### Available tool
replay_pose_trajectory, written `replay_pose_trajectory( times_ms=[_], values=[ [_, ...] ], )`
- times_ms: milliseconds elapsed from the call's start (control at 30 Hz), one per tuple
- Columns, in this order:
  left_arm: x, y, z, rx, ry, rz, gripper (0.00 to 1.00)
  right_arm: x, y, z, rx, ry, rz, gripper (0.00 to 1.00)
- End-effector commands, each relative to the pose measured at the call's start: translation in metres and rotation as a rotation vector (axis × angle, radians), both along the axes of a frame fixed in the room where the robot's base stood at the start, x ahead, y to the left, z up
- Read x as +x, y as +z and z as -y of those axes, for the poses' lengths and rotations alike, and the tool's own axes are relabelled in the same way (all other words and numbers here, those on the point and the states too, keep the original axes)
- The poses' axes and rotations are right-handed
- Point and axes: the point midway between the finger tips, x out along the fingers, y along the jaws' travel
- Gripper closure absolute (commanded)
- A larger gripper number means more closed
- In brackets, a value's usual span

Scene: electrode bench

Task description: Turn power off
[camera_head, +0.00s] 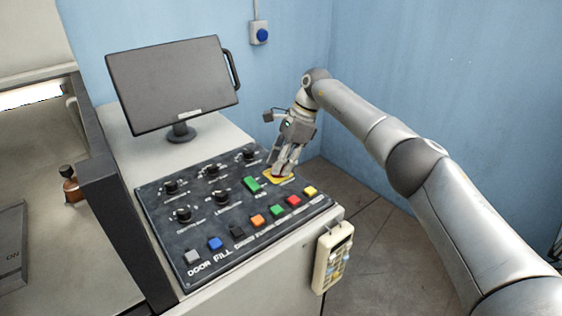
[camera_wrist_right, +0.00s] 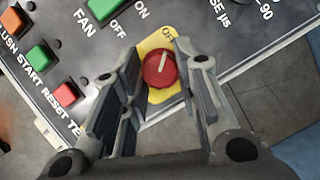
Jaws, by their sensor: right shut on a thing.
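A round red knob (camera_wrist_right: 160,70) with a pale pointer line sits on a yellow plate (camera_wrist_right: 148,53) at the panel's edge in the right wrist view. The pointer line slants up and slightly right, toward partly cut lettering. My right gripper (camera_wrist_right: 157,56) has one finger on each side of the knob and is shut on it. In the head view the right gripper (camera_head: 281,168) reaches down to the yellow plate (camera_head: 284,179) at the panel's far right corner and hides most of the knob. My left gripper is not in view.
The black control panel (camera_head: 222,221) carries several black dials, a green fan switch (camera_head: 251,184) and a row of coloured buttons. A monitor (camera_head: 173,83) stands behind it. A handheld pendant (camera_head: 332,256) hangs on the console's right side. Open floor lies to the right.

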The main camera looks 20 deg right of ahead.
Motion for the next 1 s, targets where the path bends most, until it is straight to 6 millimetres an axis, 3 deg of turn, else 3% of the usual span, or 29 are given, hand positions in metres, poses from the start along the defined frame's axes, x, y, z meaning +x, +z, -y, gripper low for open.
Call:
replay_pose_trajectory(
  times_ms=[500, 533, 667, 1000],
  values=[
    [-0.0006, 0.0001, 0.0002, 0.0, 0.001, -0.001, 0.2, 0.0006, 0.0004, 0.0, -0.001, 0.02, 0.002, 0.95],
    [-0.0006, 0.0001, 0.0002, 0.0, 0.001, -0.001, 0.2, 0.0006, 0.0004, 0.0, -0.001, 0.02, 0.002, 0.69],
    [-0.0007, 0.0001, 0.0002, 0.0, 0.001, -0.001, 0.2, 0.0004, 0.0003, 0.0, -0.001, 0.02, 0.002, 0.52],
    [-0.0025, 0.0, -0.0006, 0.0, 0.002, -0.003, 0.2, 0.0003, 0.0011, 0.0006, -0.001, 0.019, 0.0, 0.5]
  ],
)
